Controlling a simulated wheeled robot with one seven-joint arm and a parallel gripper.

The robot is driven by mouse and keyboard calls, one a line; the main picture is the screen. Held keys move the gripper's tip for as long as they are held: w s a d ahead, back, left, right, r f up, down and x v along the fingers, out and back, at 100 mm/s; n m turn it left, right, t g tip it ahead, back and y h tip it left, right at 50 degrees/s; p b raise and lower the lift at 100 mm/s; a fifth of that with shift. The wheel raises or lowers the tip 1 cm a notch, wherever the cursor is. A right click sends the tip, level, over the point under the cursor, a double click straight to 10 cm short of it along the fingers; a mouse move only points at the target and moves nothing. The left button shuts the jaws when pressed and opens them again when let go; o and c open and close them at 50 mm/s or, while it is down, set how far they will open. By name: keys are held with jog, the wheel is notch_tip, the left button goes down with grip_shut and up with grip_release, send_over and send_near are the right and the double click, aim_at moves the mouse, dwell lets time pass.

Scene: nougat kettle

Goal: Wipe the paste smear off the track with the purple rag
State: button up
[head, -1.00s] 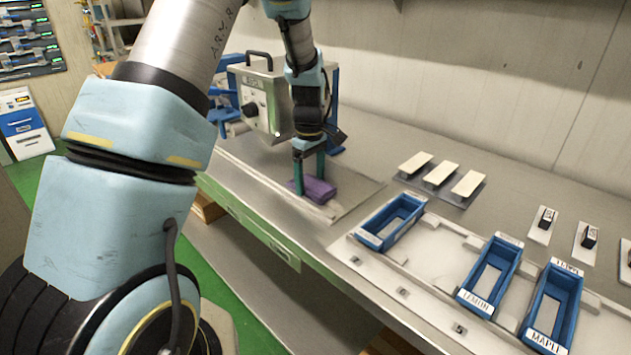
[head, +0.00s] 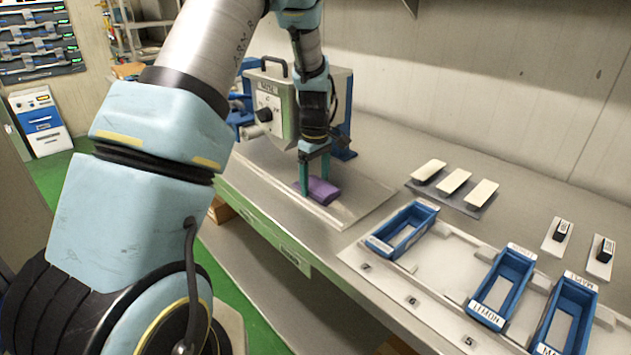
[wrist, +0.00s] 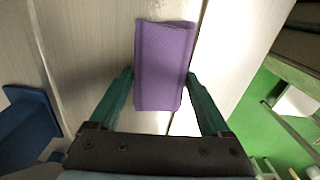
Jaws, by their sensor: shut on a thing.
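The purple rag (head: 318,191) lies folded on the pale track (head: 262,167) along the front of the bench, in front of the kettle machine. My gripper (head: 315,178) points down with its teal fingers on either side of the rag, shut on it. In the wrist view the rag (wrist: 165,62) sits between the two fingers (wrist: 161,76), its far end reaching past the tips. A faint whitish speckled patch (wrist: 178,8) shows on the track just past the rag's far end; I cannot tell whether it is the paste smear. The rag hides the track beneath it.
The grey machine (head: 283,100) with a dial stands close behind my gripper. A white rack (head: 436,281) with blue bins, one marked LEMON (head: 500,287), stands to the right. Pale-topped blocks (head: 455,181) lie behind it. The bench's front edge drops to green floor.

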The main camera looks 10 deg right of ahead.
aim_at(354, 217)
jog(key=shift+s+d+f+p, duration=0.1)
jog(key=shift+s+d+p, duration=0.25)
jog(key=shift+s+d, duration=1.2)
jog(key=shift+s+d+f+p, duration=0.1)
jog(key=shift+s+d+p, duration=0.45)
jog(key=shift+s, duration=1.95)
jog(key=shift+s+d+f+p, duration=0.1)
jog(key=shift+s+d+p, duration=0.1)
jog(key=shift+s+d, duration=1.4)
jog(key=shift+s+a, duration=0.4)
jog(key=shift+s, duration=0.05)
jog(key=shift+r, duration=0.1)
jog(key=shift+r+p, duration=0.45)
jog(key=shift+c, duration=0.6)
jog(key=shift+d+r+p, duration=0.1)
jog(key=shift+r+p, duration=0.65)
jog(key=shift+r, duration=0.15)
jog(key=shift+w+r+p, duration=0.1)
jog(key=shift+r+p, duration=1.25)
jog(key=shift+r, duration=0.3)
jog(key=shift+r, duration=0.1)
jog(key=shift+r+p, duration=0.6)
jog(key=shift+r, duration=0.8)
